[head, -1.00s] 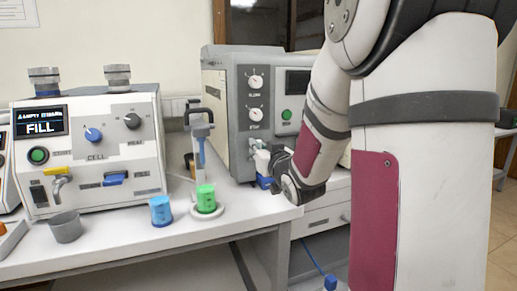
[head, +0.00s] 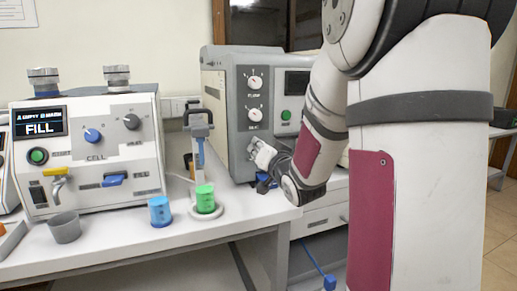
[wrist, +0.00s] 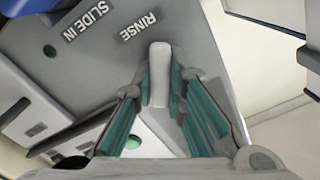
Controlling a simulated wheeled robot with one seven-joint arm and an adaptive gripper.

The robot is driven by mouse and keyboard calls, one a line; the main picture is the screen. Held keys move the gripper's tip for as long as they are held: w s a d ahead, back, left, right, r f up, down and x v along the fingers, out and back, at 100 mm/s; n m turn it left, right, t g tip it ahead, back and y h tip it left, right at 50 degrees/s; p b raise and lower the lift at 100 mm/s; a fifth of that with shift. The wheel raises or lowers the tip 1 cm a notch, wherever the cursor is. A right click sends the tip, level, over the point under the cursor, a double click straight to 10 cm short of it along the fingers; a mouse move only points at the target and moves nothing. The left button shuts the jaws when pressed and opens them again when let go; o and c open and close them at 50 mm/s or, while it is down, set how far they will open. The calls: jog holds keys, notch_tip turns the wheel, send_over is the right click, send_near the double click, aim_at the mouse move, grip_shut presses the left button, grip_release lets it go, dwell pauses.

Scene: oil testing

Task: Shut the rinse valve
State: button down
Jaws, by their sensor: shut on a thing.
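The rinse valve's pale lever (wrist: 160,75) shows in the wrist view, right below the word RINSE on a grey panel. My gripper (wrist: 160,88) has its two teal-padded fingers on either side of the lever, shut on it. In the head view my gripper (head: 262,154) is at the lower front of the grey machine (head: 228,130), below its two white dials. There, the gripper and wrist hide the valve, so its angle cannot be told.
A white tester (head: 95,150) with a FILL screen stands on the left of the bench. A grey cup (head: 65,228), a blue beaker (head: 160,211) and a green beaker (head: 204,197) stand near the front edge. A SLIDE IN label (wrist: 85,20) is beside RINSE.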

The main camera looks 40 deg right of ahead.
jog(key=m, duration=0.3)
jog(key=m+p, duration=0.1)
jog(key=m, duration=0.2)
jog(key=shift+s+d+f+m, duration=0.1)
jog(key=shift+d+f+m, duration=0.05)
jog(key=shift+m, duration=0.15)
jog(key=m+p, duration=0.2)
jog(key=m, duration=0.3)
jog(key=shift+f, duration=0.15)
jog(key=c, duration=1.6)
grip_release()
